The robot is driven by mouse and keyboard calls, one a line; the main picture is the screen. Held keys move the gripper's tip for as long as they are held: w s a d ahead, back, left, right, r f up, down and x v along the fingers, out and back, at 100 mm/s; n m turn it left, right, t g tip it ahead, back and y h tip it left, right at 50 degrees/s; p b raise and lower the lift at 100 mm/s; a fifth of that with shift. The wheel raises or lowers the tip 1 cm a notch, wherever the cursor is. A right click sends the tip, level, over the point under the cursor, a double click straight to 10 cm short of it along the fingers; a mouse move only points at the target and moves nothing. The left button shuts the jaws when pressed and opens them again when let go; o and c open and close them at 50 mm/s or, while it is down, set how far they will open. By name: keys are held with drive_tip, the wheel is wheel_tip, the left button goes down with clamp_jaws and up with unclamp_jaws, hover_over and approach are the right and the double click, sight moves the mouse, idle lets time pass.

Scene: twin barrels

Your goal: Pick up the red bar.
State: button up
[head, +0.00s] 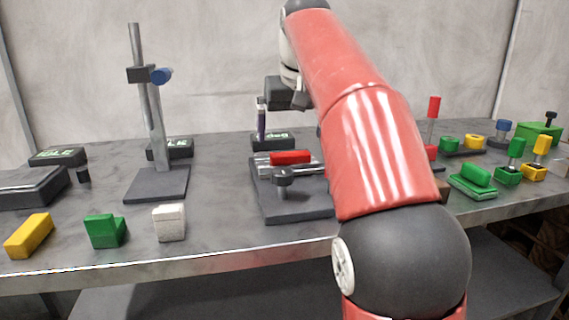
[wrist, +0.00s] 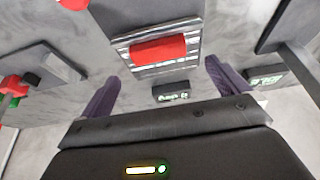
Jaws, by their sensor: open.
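The red bar (head: 290,157) lies flat on a ridged light-grey block on a dark fixture plate (head: 285,212), in the middle of the bench in the head view. The wrist view shows the bar (wrist: 158,48) above the middle of the picture, ahead of the fingers. My gripper (wrist: 165,85) is open and empty, with its two purple fingers spread wide and apart from the bar. In the head view one purple finger (head: 261,122) hangs above and behind the bar. My red arm hides the right part of the fixture.
A clamp with a dark knob (head: 284,178) stands at the fixture's front. A metal post stand (head: 157,183) is to the left. Yellow (head: 28,236), green (head: 105,231) and white (head: 169,223) blocks line the front edge. Several coloured parts crowd the right side.

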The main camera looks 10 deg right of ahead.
sight(290, 153)
drive_tip(key=x, duration=0.1)
drive_tip(key=b+x, duration=0.1)
drive_tip(key=x, duration=0.3)
drive_tip(key=shift+s+f+b, duration=0.2)
drive_tip(key=shift+f+b, duration=0.1)
drive_tip(key=shift+r, duration=0.1)
drive_tip(key=c, duration=1.4)
drive_tip(key=shift+r, duration=0.1)
wheel_tip(290, 153, up, 7)
drive_tip(key=p, duration=0.3)
drive_tip(key=shift+d+r, duration=0.1)
drive_tip(key=shift+r, duration=1.25)
